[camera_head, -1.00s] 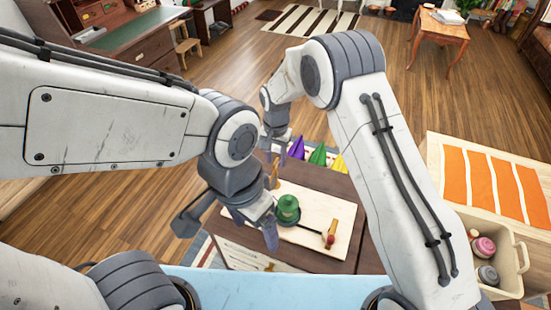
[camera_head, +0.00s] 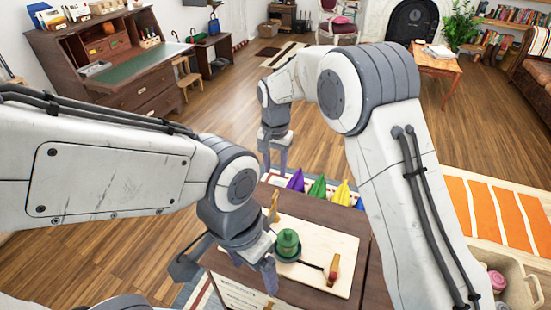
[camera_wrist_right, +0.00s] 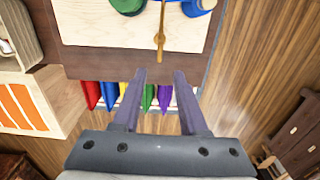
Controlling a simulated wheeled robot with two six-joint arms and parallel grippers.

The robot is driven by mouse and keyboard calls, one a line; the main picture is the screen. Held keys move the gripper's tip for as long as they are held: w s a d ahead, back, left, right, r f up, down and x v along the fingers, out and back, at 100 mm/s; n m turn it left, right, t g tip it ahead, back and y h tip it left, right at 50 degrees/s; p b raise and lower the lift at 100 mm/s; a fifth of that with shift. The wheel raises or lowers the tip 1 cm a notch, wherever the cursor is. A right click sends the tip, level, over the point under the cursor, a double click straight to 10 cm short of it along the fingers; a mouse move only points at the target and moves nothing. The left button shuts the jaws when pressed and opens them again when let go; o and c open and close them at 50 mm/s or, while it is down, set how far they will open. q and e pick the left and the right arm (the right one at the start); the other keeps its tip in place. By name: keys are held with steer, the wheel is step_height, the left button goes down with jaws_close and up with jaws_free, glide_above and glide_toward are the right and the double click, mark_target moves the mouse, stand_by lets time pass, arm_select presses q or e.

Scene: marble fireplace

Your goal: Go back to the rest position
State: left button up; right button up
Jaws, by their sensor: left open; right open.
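My left gripper (camera_head: 258,272) is open and empty, low over the left part of the dark wooden table, beside a pale board (camera_head: 325,238). Its fingers are partly hidden. My right gripper (camera_head: 274,162) is open and empty. It is beyond the far edge of the table, left of a row of pointed coloured pieces. In the right wrist view (camera_wrist_right: 159,80) its two fingers are apart with nothing between them, and the coloured pieces show behind them. A green lidded object (camera_head: 288,244) and a red-and-brass handled piece (camera_head: 332,270) are on the board.
The pointed pieces are purple (camera_head: 296,181), green (camera_head: 317,188) and yellow (camera_head: 341,193), among others. An orange striped mat (camera_head: 510,225) and a cream bin (camera_head: 520,288) are at the right. A desk (camera_head: 105,60) stands at the back left. Open wooden floor lies behind the table.

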steer(key=s+d+r+n, duration=0.2)
steer(key=s+n, duration=0.1)
steer(key=s, duration=0.7)
steer(key=s+d+r+n, duration=0.2)
steer(key=s+r+n, duration=0.1)
steer(key=s, duration=0.8)
steer(key=s+d+r+n+y, duration=0.1)
steer(key=s+n, duration=0.4)
steer(key=s, duration=0.6)
steer(key=shift+d+r, duration=0.9)
steer(key=shift+d, duration=0.2)
